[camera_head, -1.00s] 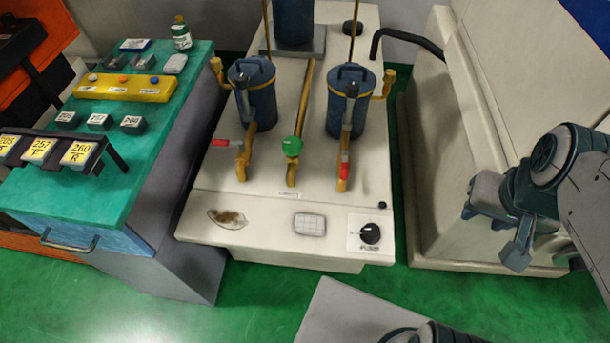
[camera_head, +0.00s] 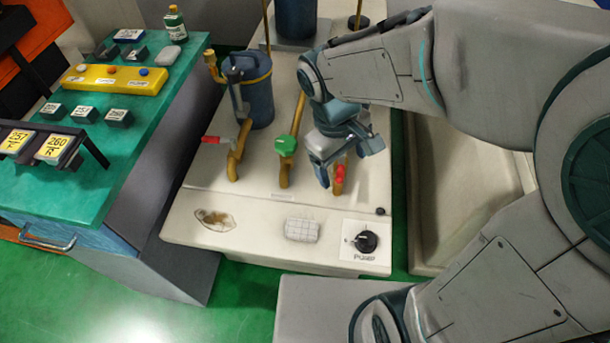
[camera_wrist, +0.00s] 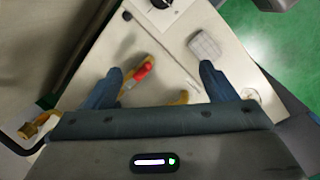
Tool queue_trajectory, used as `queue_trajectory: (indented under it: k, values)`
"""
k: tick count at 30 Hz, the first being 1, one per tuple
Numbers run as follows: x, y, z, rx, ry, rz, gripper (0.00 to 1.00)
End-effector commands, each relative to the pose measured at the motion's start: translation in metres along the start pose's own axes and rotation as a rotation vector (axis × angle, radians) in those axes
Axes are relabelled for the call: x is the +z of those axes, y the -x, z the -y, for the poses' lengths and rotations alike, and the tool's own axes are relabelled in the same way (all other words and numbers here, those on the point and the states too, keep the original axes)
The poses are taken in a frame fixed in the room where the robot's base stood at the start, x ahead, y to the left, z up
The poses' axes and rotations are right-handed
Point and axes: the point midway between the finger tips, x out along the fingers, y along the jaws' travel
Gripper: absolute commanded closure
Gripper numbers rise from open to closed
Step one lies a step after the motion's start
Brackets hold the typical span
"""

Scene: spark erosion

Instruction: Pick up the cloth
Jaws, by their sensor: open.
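The cloth (camera_head: 302,229) is a small white, grid-patterned pad lying flat on the front part of the pale machine top (camera_head: 262,253). In the wrist view the cloth (camera_wrist: 204,46) lies just beyond the tip of the right finger. My gripper (camera_head: 347,162) is open and empty. It is above the machine top, behind the cloth and a little to its right, over the right red-handled valve (camera_head: 339,174). In the wrist view my gripper (camera_wrist: 161,70) has both fingers apart, with the red handle showing between them. The gripper is not touching the cloth.
A brown-stained patch (camera_head: 217,219) is left of the cloth, and a black pump knob (camera_head: 366,241) is to its right. A green-handled pipe (camera_head: 286,146) and a left red-handled valve (camera_head: 217,140) rise behind it. A teal bench (camera_head: 170,85) stands at left.

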Motion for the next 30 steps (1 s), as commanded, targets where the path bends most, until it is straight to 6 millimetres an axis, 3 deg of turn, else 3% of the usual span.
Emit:
queue_trajectory:
  k: [1, 6, 12, 19, 30]
  values:
    - [-0.017, -0.016, 0.016, 0.005, 0.106, 0.036, 0.22]
    - [-0.059, -0.047, 0.065, 0.029, 0.421, 0.127, 0.22]
    - [-0.084, -0.073, 0.107, 0.042, 0.653, 0.193, 0.22]
    - [-0.088, -0.092, 0.119, 0.046, 0.725, 0.215, 0.22]
    - [-0.076, -0.156, 0.111, 0.046, 0.723, 0.214, 0.22]
